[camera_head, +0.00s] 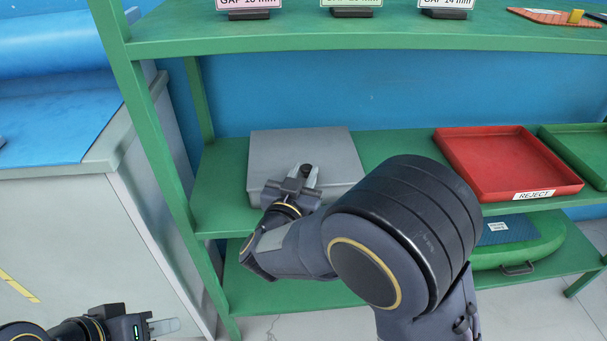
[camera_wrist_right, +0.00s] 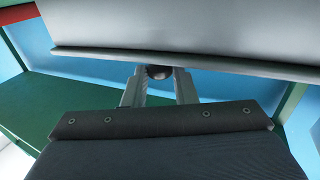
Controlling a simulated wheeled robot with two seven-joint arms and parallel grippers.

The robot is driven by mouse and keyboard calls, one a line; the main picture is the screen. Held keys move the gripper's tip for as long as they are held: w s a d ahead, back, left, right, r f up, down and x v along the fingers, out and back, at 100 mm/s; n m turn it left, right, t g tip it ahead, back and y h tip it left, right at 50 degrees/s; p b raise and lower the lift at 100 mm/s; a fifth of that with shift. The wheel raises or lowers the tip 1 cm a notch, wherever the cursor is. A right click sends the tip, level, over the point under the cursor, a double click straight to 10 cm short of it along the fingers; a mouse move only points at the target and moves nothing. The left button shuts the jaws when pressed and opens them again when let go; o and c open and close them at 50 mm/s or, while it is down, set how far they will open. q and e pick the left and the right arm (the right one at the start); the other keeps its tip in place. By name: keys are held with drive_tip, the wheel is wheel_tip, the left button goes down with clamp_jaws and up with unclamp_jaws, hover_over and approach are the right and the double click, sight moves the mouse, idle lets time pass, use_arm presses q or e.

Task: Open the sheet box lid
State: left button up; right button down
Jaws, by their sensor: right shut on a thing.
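The grey sheet box (camera_head: 300,150) sits on the middle green shelf, with its flat lid on top. My right gripper (camera_head: 305,174) is over the front of the box. In the right wrist view its fingers (camera_wrist_right: 160,88) are shut on a dark round knob (camera_wrist_right: 159,72) at the edge of the lid (camera_wrist_right: 190,35). The lid looks down or nearly so in the head view; I cannot tell whether it is slightly raised. My arm hides the box's front right corner. My left gripper (camera_head: 163,326) is low at the left, away from the box; its jaw opening is unclear.
A red REJECT tray (camera_head: 505,160) stands right of the box, with a green tray (camera_head: 580,150) beyond it. The upper shelf (camera_head: 300,32) spans above the box. A green upright (camera_head: 150,130) and a workbench (camera_head: 95,200) are at the left.

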drive_tip(key=r+g+p, duration=0.1)
drive_tip(key=r+p, duration=0.1)
drive_tip(key=p, duration=0.3)
drive_tip(key=w+r+g+p, duration=0.1)
drive_tip(key=r+p, duration=0.2)
drive_tip(key=p, duration=0.3)
drive_tip(key=w+r+n+g+p, duration=0.1)
drive_tip(key=r+p, duration=0.2)
drive_tip(key=p, duration=0.3)
drive_tip(key=shift+y, duration=0.4)
drive_tip(key=shift+w+r+n+g+y+p, duration=0.45)
drive_tip(key=shift+w+r+g+p, duration=1.4)
drive_tip(key=shift+p, duration=6)
drive_tip(key=shift+r, duration=0.2)
